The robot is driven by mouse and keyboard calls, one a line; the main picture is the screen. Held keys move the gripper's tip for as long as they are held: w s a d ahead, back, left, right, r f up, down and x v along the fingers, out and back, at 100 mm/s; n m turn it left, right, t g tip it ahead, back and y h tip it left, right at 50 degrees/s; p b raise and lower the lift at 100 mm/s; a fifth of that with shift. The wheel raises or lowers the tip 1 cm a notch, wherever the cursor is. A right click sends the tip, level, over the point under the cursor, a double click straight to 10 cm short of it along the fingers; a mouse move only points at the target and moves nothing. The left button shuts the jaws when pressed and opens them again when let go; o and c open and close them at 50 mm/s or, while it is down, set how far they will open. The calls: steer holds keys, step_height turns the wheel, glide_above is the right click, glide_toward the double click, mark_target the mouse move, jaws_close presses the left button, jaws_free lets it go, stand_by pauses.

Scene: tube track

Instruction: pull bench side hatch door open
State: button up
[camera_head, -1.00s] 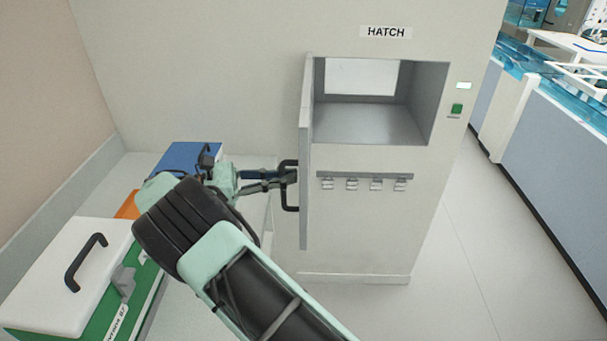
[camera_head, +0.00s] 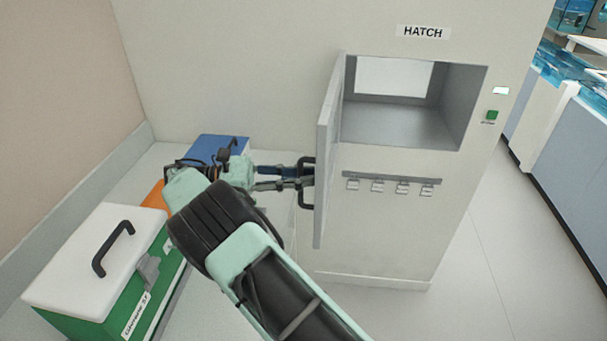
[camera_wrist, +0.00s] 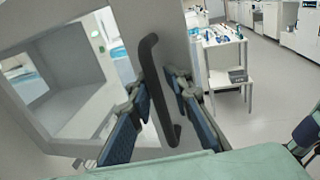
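The hatch door (camera_head: 326,165) is a light grey panel hinged at the left edge of the hatch opening (camera_head: 400,110). It stands swung well out from the wall. Its black bar handle (camera_head: 307,204) is on the door's left face, and the handle also shows upright in the wrist view (camera_wrist: 149,62). My gripper (camera_head: 300,178) reaches in from the left. The exact contact at the fingertips is hard to see.
A green case with a white lid (camera_head: 85,262) sits at the lower left on the bench, with a blue box (camera_head: 215,148) behind. A hook rail (camera_head: 392,178) is below the opening. A green button (camera_head: 491,115) is to its right. Floor (camera_head: 500,270) is clear at right.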

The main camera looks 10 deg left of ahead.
mark_target(302, 157)
steer(key=shift+w+d+r, duration=0.1)
steer(key=shift+w, duration=0.05)
steer(key=shift+r, duration=0.2)
steer(key=r, duration=0.7)
steer(key=shift+w+a, duration=0.25)
steer(key=shift+w, duration=0.15)
steer(key=r, duration=0.2)
steer(key=s+r, duration=0.1)
steer(key=shift+d, duration=0.3)
steer(key=shift+s+d+r, duration=0.1)
steer(key=shift+d, duration=0.05)
steer(key=shift+w+a+f, duration=0.25)
steer(key=shift+w+a, duration=0.05)
steer(key=shift+s+d, duration=0.15)
